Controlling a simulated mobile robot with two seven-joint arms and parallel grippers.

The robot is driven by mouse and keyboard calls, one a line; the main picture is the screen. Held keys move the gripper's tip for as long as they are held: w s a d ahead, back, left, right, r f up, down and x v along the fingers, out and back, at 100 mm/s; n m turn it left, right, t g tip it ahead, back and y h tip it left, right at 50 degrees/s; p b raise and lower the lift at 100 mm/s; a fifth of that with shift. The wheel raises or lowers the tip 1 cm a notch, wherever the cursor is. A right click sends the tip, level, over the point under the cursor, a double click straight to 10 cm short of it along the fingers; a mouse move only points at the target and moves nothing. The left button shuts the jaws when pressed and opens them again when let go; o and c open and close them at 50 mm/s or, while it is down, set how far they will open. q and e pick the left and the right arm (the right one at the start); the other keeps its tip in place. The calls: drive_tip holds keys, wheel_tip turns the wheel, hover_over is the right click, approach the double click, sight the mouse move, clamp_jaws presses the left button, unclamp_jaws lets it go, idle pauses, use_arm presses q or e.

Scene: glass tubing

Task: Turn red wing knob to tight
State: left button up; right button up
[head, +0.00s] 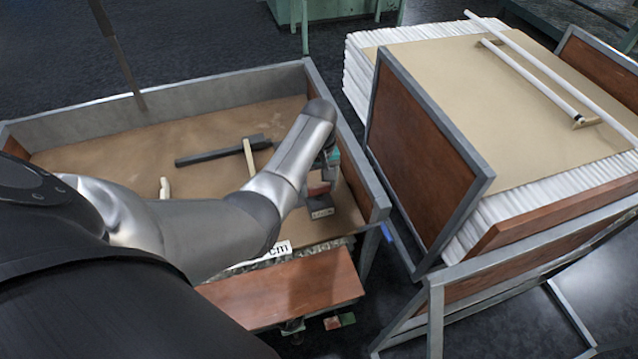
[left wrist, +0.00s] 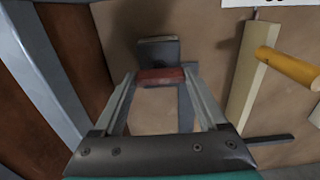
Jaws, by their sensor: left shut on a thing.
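The red wing knob (left wrist: 160,77) lies between the two fingertips of my left gripper (left wrist: 159,80) in the left wrist view. The fingers are shut on its two ends. Just beyond it is a dark grey block (left wrist: 158,48). In the head view the red knob (head: 317,188) shows small under my left forearm, above the dark block (head: 323,211), which bears a small white label. My left gripper (head: 325,172) is mostly hidden there by my own arm. I cannot tell the knob's exact turn angle. My right gripper is in neither view.
A framed tray table (head: 215,85) with a brown surface holds a dark bar tool (head: 215,153) and a pale handle (head: 248,158). Its raised rim is close right of my gripper. A cart (head: 428,165) with stacked white tubing stands to the right.

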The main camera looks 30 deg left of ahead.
use_arm(q)
drive_tip(key=c, duration=0.5)
drive_tip(key=shift+o, duration=0.2)
drive_tip(key=shift+r+m+p, duration=0.15)
drive_tip(key=shift+m+p, duration=1.2)
drive_tip(key=shift+m, duration=0.25)
drive_tip(key=m+p, duration=0.1)
drive_tip(key=m, duration=0.2)
drive_tip(key=shift+m+p, duration=0.3)
drive_tip(key=shift+p, duration=0.1)
drive_tip(key=m+p, duration=0.1)
drive_tip(key=m, duration=0.4)
drive_tip(key=shift+m, duration=0.3)
drive_tip(key=m, duration=0.5)
drive_tip(key=shift+m, duration=0.3)
